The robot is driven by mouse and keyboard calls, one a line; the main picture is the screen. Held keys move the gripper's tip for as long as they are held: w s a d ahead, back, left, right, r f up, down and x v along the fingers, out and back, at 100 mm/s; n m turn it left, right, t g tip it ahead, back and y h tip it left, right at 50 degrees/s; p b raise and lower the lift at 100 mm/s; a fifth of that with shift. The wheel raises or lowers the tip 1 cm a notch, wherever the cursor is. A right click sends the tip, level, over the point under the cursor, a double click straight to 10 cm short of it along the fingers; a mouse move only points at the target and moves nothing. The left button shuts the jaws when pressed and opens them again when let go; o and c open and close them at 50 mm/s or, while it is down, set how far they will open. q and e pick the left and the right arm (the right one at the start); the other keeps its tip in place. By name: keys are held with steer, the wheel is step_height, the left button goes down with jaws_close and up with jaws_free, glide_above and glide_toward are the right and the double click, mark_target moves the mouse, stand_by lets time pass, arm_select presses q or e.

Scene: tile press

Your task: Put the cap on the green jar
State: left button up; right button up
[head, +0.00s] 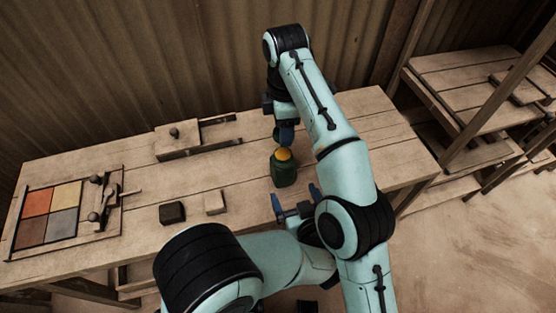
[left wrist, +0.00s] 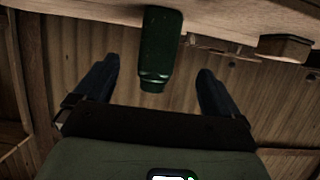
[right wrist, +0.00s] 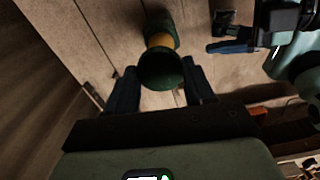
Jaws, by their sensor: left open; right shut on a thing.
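The green jar (head: 283,174) stands upright on the bench, its top orange in the head view. It shows upside down in the left wrist view (left wrist: 160,45). My right gripper (head: 285,141) points down just above the jar. In the right wrist view it is shut on a dark green round cap (right wrist: 162,70); the orange top and the jar (right wrist: 158,18) show behind it. The cap is hard to make out in the head view. My left gripper (head: 294,203) is open and empty, low at the bench's front edge, its fingers towards the jar but apart from it.
A dark block (head: 172,213) and a pale block (head: 214,203) lie left of the jar. A tile frame (head: 110,222) with coloured tiles is at the far left, and a wooden slide with a knob (head: 176,142) at the back. The bench right of my right arm is clear.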

arm_select(q)
steer(key=shift+w+r, duration=0.1)
steer(key=shift+r, duration=0.1)
arm_select(e)
steer(key=shift+w+a+r, duration=0.1)
steer(key=shift+a, duration=0.05)
arm_select(q)
steer(key=shift+s+d+r, duration=0.1)
steer(key=shift+s+d, duration=0.05)
steer(key=shift+s, duration=0.2)
arm_select(e)
steer(key=shift+s+r, duration=0.15)
steer(key=shift+s, duration=0.2)
arm_select(q)
steer(key=x, duration=1.2)
steer(key=shift+w, duration=0.15)
arm_select(e)
steer(key=shift+w, duration=0.1)
arm_select(q)
steer(key=c, duration=1.6)
steer(key=shift+o, duration=0.2)
arm_select(e)
glide_above(283, 154)
steer(key=shift+f, duration=2.55)
